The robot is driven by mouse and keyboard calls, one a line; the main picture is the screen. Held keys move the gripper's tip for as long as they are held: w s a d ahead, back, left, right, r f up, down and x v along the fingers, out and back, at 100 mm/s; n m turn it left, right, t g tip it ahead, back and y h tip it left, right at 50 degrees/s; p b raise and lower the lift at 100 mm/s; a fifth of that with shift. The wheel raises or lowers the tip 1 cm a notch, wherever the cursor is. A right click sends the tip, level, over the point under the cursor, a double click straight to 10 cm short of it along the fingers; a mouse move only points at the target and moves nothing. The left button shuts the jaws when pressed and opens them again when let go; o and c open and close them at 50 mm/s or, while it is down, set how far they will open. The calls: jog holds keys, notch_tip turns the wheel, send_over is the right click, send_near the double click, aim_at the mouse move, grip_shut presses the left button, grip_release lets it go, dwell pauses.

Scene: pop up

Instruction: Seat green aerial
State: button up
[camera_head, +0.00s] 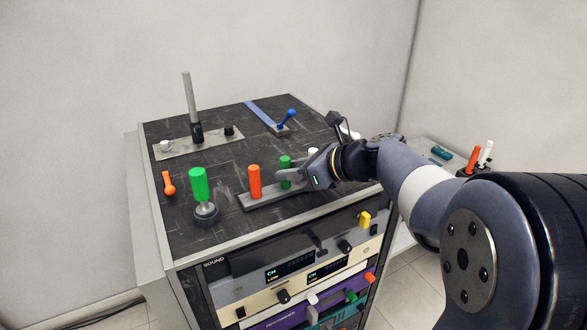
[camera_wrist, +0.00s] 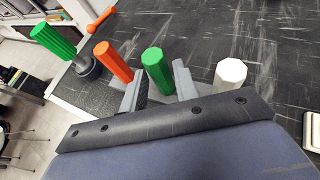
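A short green peg (camera_head: 285,172), likely the green aerial, stands in a grey rack (camera_head: 262,204) between an orange peg (camera_head: 254,182) and a white peg (camera_head: 313,154). My gripper (camera_head: 291,177) reaches it from the right. In the wrist view the green peg (camera_wrist: 157,70) lies between the two spread fingers (camera_wrist: 158,76), with a small gap visible on the right side. The peg's lower end is partly hidden. The orange peg (camera_wrist: 113,61) is left of the fingers and the white peg (camera_wrist: 229,76) right.
A larger green handle (camera_head: 199,186) stands on a round black base at the front left. A tall grey rod (camera_head: 190,98) rises from a grey plate (camera_head: 173,152) at the back. An orange lever (camera_head: 169,183) and blue lever (camera_head: 287,119) are also on the dark cabinet top (camera_head: 225,155).

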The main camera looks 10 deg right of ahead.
jog(key=o, duration=0.3)
jog(key=b+v, duration=0.1)
jog(key=v, duration=0.9)
jog(key=shift+s+d+r+b, duration=0.15)
jog(key=shift+d+b, duration=0.15)
jog(key=p+x, duration=0.1)
jog(key=x, duration=0.9)
jog(key=shift+w+a+p, duration=0.2)
jog(key=shift+a+p, duration=0.15)
jog(key=shift+r, duration=0.1)
jog(key=shift+d, duration=0.1)
